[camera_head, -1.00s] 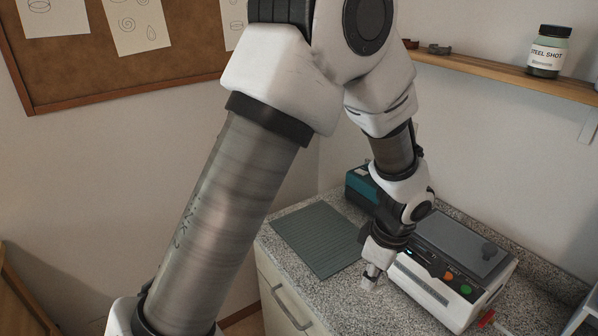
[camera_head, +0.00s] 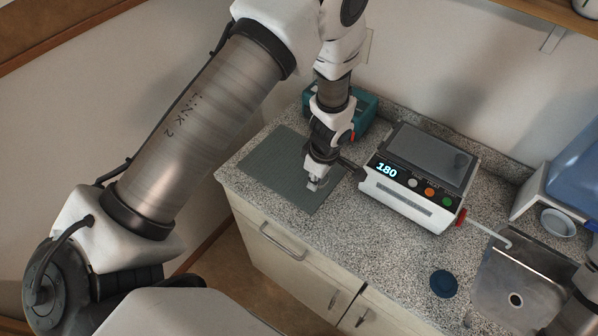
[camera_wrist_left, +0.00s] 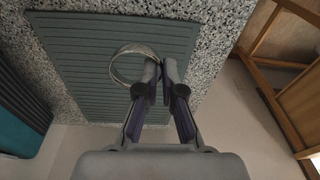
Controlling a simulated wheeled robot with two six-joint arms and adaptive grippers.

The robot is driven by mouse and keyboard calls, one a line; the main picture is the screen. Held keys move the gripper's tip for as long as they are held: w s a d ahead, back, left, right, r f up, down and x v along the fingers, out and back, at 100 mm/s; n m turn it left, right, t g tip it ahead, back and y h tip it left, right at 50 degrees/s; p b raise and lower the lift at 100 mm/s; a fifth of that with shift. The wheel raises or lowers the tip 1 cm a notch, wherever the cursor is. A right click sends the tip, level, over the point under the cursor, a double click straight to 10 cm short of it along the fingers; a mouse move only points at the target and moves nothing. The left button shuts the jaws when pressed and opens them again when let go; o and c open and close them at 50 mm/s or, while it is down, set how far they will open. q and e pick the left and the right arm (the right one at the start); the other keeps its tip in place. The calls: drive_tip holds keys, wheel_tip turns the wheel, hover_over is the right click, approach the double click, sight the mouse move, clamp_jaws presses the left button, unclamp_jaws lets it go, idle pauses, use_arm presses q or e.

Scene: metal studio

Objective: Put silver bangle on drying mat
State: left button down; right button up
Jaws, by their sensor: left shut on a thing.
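The drying mat is a flat, ribbed grey-green mat (camera_head: 268,160) on the left end of the speckled counter; its ribs also fill much of the left wrist view (camera_wrist_left: 75,45). My left gripper (camera_head: 313,186) points down over the mat's right part. In the left wrist view its fingers (camera_wrist_left: 160,75) are shut on the silver bangle (camera_wrist_left: 114,68), a thin ring that stands out to the left of the fingertips, with the mat behind it. Whether the bangle touches the mat I cannot tell. In the head view the bangle is too small to make out clearly. My right gripper is not in view.
A white machine (camera_head: 410,190) with a lit display and coloured buttons stands close right of my left gripper. A teal box (camera_head: 362,112) is behind the wrist. A steel sink (camera_head: 515,285) and a dark blue round lid (camera_head: 443,283) are further right. The counter's front middle is clear.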

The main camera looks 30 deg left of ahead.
use_arm(q)
hover_over(298, 175)
drive_tip(key=d, duration=0.1)
drive_tip(key=shift+s+f, duration=0.15)
drive_tip(key=shift+f, duration=0.2)
drive_tip(key=shift+a+f, duration=0.1)
drive_tip(key=shift+a, duration=0.15)
wheel_tip(298, 175, down, 3)
drive_tip(key=shift+r+b, duration=0.1)
drive_tip(key=shift+b, duration=0.55)
drive_tip(key=shift+f, duration=0.35)
drive_tip(key=shift+w, duration=0.25)
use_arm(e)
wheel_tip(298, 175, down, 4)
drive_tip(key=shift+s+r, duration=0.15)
use_arm(q)
drive_tip(key=shift+s+f, duration=0.1)
drive_tip(key=shift+f, duration=0.05)
drive_tip(key=c, duration=1.3)
unclamp_jaws()
drive_tip(key=shift+c, duration=0.2)
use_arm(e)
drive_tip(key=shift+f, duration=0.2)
